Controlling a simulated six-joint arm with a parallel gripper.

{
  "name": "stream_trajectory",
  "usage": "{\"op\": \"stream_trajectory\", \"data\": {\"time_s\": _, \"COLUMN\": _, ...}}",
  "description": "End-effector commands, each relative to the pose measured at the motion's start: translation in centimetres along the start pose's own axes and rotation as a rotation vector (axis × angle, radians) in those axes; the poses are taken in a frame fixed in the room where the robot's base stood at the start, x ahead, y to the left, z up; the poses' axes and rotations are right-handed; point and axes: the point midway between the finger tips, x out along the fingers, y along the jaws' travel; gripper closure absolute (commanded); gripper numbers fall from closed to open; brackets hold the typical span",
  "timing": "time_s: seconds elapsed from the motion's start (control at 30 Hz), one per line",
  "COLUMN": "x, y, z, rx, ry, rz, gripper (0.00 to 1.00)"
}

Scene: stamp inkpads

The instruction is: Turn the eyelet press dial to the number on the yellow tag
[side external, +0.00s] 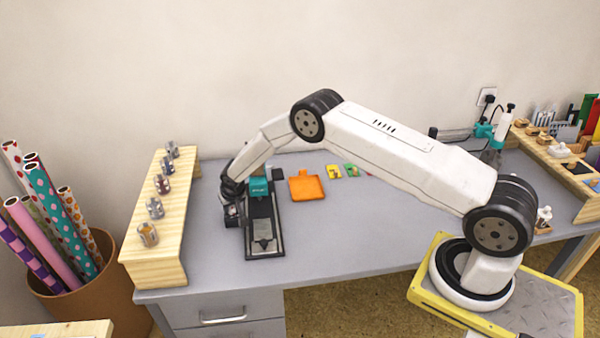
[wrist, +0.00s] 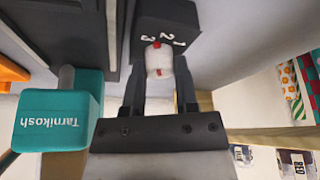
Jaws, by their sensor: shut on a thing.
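The eyelet press has a teal head (side external: 258,188) and a long black base (side external: 262,235) near the desk's left end. In the wrist view its teal part (wrist: 60,112) reads "Tarnikosh" upside down. My gripper (side external: 232,208) is at the press's left side. In the wrist view my gripper (wrist: 160,82) is shut on the white dial (wrist: 159,60), which has red marks and sits on a dark block (wrist: 168,22) with small white digits. The upper red mark lies near the left and middle digits. The yellow tag (side external: 333,171) lies at the back; its number is too small to read.
An orange tray (side external: 306,187) is right of the press, with a green tag (side external: 351,170) beyond. A wooden rack (side external: 165,235) with several small jars stands close on the left. Rolls in a bin (side external: 90,290) are farther left. The front middle desk is clear.

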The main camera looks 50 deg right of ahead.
Motion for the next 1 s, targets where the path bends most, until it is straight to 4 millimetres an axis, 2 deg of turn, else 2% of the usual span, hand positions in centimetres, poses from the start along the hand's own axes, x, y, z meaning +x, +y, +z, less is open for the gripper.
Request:
{"op": "stream_trajectory", "data": {"time_s": 0.6, "x": -0.02, "y": 0.10, "z": -0.05, "rx": -0.249, "ry": 0.001, "rz": -0.105, "gripper": 1.00}}
{"op": "stream_trajectory", "data": {"time_s": 1.0, "x": -0.01, "y": 0.14, "z": -0.06, "rx": -0.326, "ry": 0.000, "rz": -0.136, "gripper": 1.00}}
